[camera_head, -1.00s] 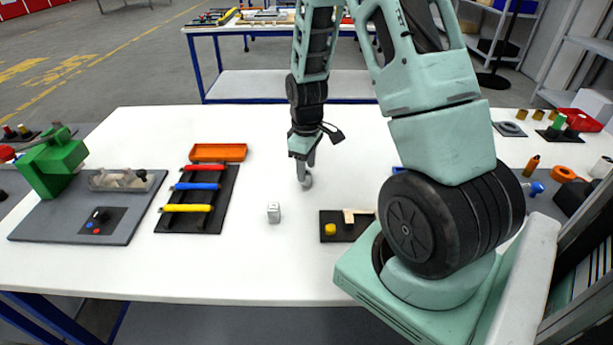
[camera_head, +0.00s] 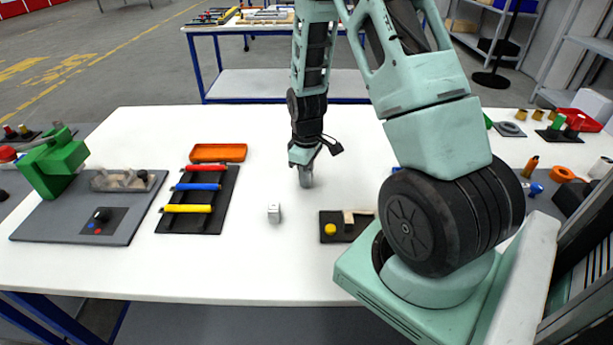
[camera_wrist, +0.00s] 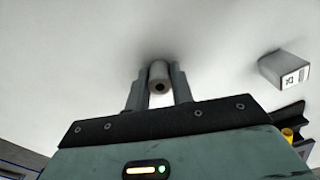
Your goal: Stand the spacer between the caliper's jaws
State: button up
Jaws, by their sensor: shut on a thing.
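My gripper (camera_head: 306,176) points down over the middle of the white table, with the fingers low near its surface. In the wrist view my gripper (camera_wrist: 158,88) is shut on a grey cylinder with a dark hole in its end, the spacer (camera_wrist: 158,74). The spacer sits between both fingertips; whether it touches the table I cannot tell. In the head view the fingers partly hide it. A pale grey, jawed-looking piece (camera_head: 118,181) on the grey board at the left may be the caliper; its detail is too small to be sure. It stands well left of my gripper.
A small white box (camera_head: 274,213) stands near my gripper; it also shows in the wrist view (camera_wrist: 287,70). A black rack (camera_head: 187,222) with coloured rods, an orange tray (camera_head: 218,153) and a green block (camera_head: 57,165) lie left. A black pad (camera_head: 336,236) lies right.

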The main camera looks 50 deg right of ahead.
jog(key=shift+r+b, duration=0.5)
jog(key=shift+r, duration=4.5)
jog(key=shift+r, duration=0.1)
